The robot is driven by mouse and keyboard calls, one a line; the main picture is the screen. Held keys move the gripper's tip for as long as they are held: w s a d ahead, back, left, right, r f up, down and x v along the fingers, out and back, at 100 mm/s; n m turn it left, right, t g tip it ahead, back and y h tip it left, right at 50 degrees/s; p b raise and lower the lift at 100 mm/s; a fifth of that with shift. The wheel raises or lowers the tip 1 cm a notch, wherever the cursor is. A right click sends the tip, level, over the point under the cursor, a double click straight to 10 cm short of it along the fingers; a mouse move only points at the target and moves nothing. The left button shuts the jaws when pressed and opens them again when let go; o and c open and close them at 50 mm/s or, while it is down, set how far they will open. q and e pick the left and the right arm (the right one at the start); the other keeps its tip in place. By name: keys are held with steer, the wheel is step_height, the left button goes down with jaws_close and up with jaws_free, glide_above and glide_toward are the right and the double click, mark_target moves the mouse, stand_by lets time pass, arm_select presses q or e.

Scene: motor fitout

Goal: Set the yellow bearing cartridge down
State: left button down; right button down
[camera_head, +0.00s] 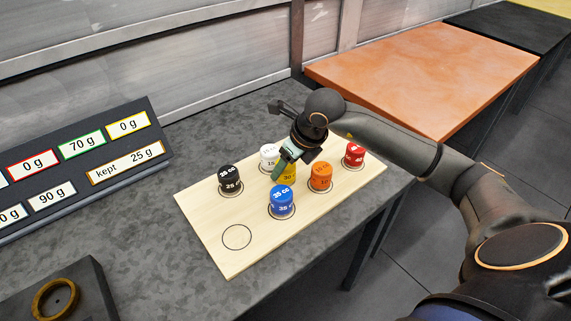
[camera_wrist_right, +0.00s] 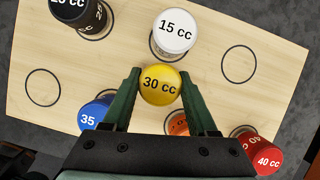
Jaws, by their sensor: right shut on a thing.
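The yellow bearing cartridge, marked 30 cc, shows in the head view (camera_head: 289,173), partly hidden by my gripper, and whole-topped in the wrist view (camera_wrist_right: 160,85). My right gripper (camera_head: 283,161) is shut on it, with a green finger on each side in the wrist view (camera_wrist_right: 160,92). The cartridge is over the middle of the pale wooden board (camera_head: 215,222), among the other cartridges. I cannot tell whether its base touches the board. My left gripper is not in view.
White (camera_head: 269,157), black (camera_head: 230,179), blue (camera_head: 282,201), orange (camera_head: 320,176) and red (camera_head: 354,155) cartridges stand close around. Empty circles lie at the board's near-left (camera_head: 237,237) and right of white (camera_wrist_right: 238,63). A display panel (camera_head: 80,160) and a dark block with a ring (camera_head: 58,300) stand left.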

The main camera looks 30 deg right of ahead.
steer(key=shift+f, duration=0.15)
steer(key=shift+c, duration=0.9)
jaws_free()
steer(key=v, duration=1.2)
steer(key=shift+r, duration=0.2)
